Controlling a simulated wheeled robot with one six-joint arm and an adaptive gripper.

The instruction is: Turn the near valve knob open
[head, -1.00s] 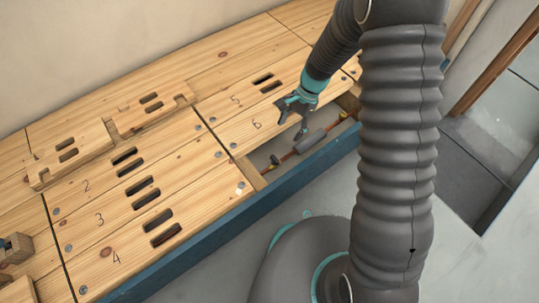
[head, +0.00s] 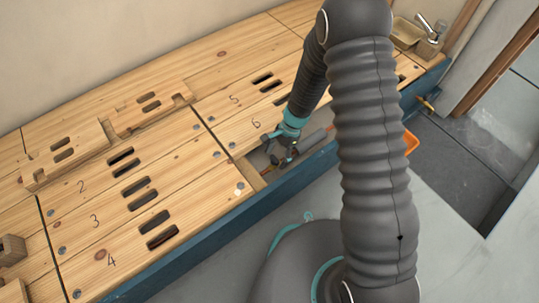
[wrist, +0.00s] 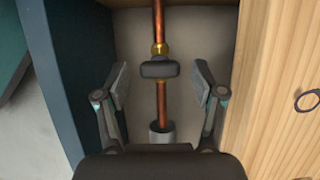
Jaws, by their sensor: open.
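The near valve knob (wrist: 158,69) is a dark, wide handle on a brass fitting (wrist: 159,49) of a copper pipe (wrist: 158,20) in the wrist view. It lies crosswise to the pipe. My gripper (wrist: 162,82) is open, with one finger on each side of the knob and a gap on both sides; I see no contact. In the head view my gripper (head: 279,152) is down at the opening in the wooden deck, and it hides the knob there.
A grey cylinder (wrist: 161,132) surrounds the pipe below the knob. A blue wall (wrist: 80,60) bounds the opening on the left, a wooden panel (wrist: 275,90) on the right. Numbered wooden panels (head: 140,215) cover the deck. A basin with a tap (head: 408,34) stands at the far right.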

